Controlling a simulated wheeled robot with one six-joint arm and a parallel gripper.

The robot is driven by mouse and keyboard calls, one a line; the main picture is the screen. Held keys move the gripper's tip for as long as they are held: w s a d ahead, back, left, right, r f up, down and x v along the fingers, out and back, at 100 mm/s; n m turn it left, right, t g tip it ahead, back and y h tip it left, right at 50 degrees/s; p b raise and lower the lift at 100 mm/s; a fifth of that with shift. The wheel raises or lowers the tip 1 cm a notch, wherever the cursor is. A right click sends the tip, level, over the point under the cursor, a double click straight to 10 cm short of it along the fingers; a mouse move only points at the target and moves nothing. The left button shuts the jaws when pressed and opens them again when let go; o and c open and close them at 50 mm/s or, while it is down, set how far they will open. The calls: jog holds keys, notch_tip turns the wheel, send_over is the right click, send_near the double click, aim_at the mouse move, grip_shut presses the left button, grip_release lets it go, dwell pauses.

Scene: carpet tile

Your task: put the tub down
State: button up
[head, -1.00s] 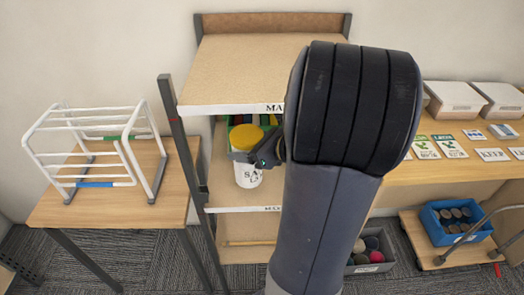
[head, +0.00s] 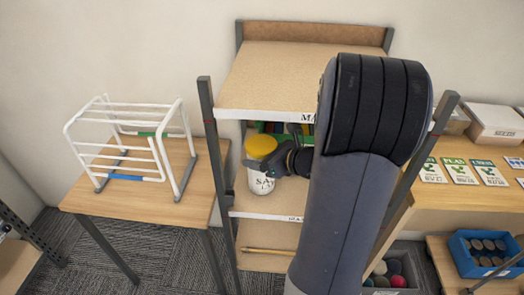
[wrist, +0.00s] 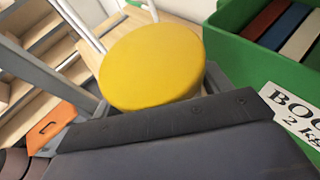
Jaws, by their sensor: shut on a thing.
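The tub is white with a yellow lid and black lettering (head: 261,181). In the head view it is upright at the front of the middle shelf (head: 268,207) of the rack, in front of the shelf's front edge or just over it; I cannot tell whether its base touches. My gripper (head: 262,166) is shut on the tub from the right, just below the lid. In the wrist view the yellow lid (wrist: 150,66) fills the middle, beyond the dark gripper body. My arm hides the right part of the shelf.
A green bin (wrist: 265,40) holding books stands close behind the tub. The rack's left post (head: 214,150) is near on the left, and the top shelf (head: 290,85) is above. A white wire rack (head: 130,145) stands on a side table. A blue crate (head: 484,250) sits at right.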

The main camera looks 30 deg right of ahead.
jog(key=shift+f, duration=0.1)
jog(key=o, duration=2)
jog(key=shift+o, duration=0.2)
jog(key=shift+s+d+r, duration=0.1)
jog(key=shift+s+r, duration=0.15)
jog(key=shift+r, duration=0.05)
jog(key=v, duration=1.1)
jog(key=shift+s+p, duration=0.25)
jog(key=shift+p, duration=0.2)
